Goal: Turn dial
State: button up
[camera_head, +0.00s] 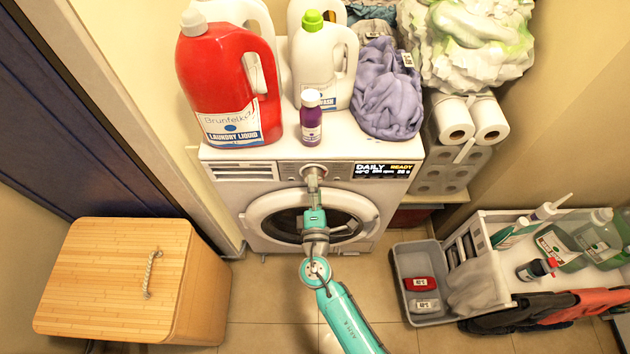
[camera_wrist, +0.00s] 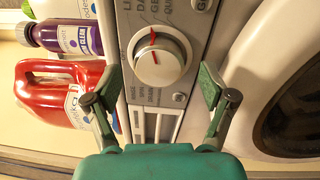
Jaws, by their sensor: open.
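The dial (camera_wrist: 160,58) is a round silver knob with a red pointer mark on the washer's control panel. It shows clearly in the wrist view; in the head view (camera_head: 311,168) my gripper partly covers it. The washer (camera_head: 240,185) is white, and its lit display (camera_head: 384,171) reads DAILY and READY. My gripper (camera_wrist: 160,82) is open, with one finger to each side of the dial in the wrist view. I see no finger contact with the dial. In the head view my gripper (camera_head: 313,184) reaches the panel just in front of the dial.
A red detergent jug (camera_head: 228,85), a white bottle (camera_head: 325,70), a purple bottle (camera_head: 311,122) and purple cloth (camera_head: 388,90) stand on the washer. A wooden-lidded box (camera_head: 105,270) is at left. A grey bin (camera_head: 415,265) and a cart (camera_head: 500,300) are at right.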

jog(key=s, duration=1)
jog(key=shift+f, duration=0.3)
jog(key=s+d+f+m+g+y, duration=0.1)
jog(key=s+d+f+m+g, duration=0.2)
jog(key=s+d, duration=0.4)
jog(key=s+d+f+m+g, duration=0.25)
jog(key=s+d, duration=0.25)
jog(key=s, duration=0.4)
jog(key=s+d+r+m+t, duration=0.1)
jog(key=s+d+r+m, duration=0.1)
jog(key=s+r+m, duration=0.5)
jog(key=s+d+r+m, duration=0.3)
jog(key=s+r+m, duration=0.3)
jog(key=s+r, duration=0.2)
notch_tip(320, 180, up, 2)
jog(key=shift+s+r+m+t+h, duration=0.15)
jog(key=shift+s+m+t+h, duration=0.15)
jog(key=shift+s+m+t, duration=0.1)
